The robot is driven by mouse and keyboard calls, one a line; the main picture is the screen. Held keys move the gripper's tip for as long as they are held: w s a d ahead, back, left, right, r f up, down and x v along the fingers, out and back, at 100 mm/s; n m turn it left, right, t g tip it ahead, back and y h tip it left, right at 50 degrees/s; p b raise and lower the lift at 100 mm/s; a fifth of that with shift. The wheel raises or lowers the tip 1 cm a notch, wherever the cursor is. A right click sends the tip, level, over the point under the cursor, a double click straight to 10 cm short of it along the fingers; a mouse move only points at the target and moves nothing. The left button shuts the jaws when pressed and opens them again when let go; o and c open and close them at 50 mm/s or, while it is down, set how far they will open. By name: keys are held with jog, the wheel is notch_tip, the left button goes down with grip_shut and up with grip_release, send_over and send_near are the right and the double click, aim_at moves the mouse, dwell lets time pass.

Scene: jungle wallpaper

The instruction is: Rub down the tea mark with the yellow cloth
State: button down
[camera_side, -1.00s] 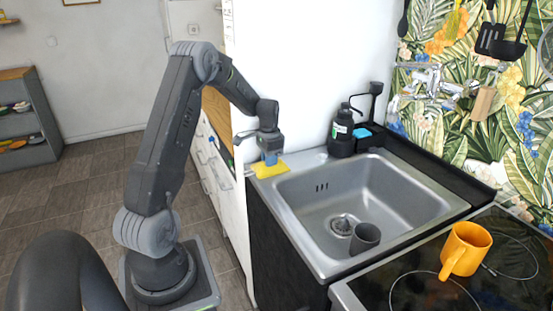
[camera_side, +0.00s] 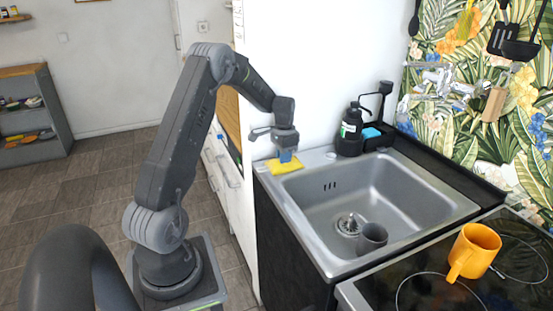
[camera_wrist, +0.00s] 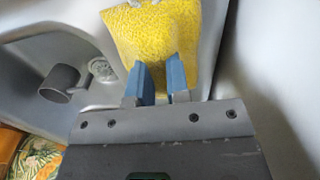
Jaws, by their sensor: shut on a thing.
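The yellow cloth (camera_side: 285,165) is at the back left corner of the sink's steel rim. It also shows in the wrist view (camera_wrist: 160,40), spread out just beyond the blue fingertips. My gripper (camera_side: 285,156) points down at the cloth and is shut on it; in the wrist view the two blue fingers (camera_wrist: 157,82) meet its near edge. The cloth looks to be on or just above the rim; I cannot tell which. No tea mark can be made out; the cloth and gripper cover part of the rim.
The sink basin (camera_side: 385,195) holds a dark grey cup (camera_side: 372,238) near the drain. A black soap bottle (camera_side: 351,130) and a caddy with a blue sponge (camera_side: 372,133) stand behind it. An orange mug (camera_side: 474,251) stands on the black hob (camera_side: 430,288) at right.

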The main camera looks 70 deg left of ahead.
jog(key=shift+w, duration=1.55)
jog(key=shift+s+r, duration=0.1)
jog(key=shift+r, duration=3.95)
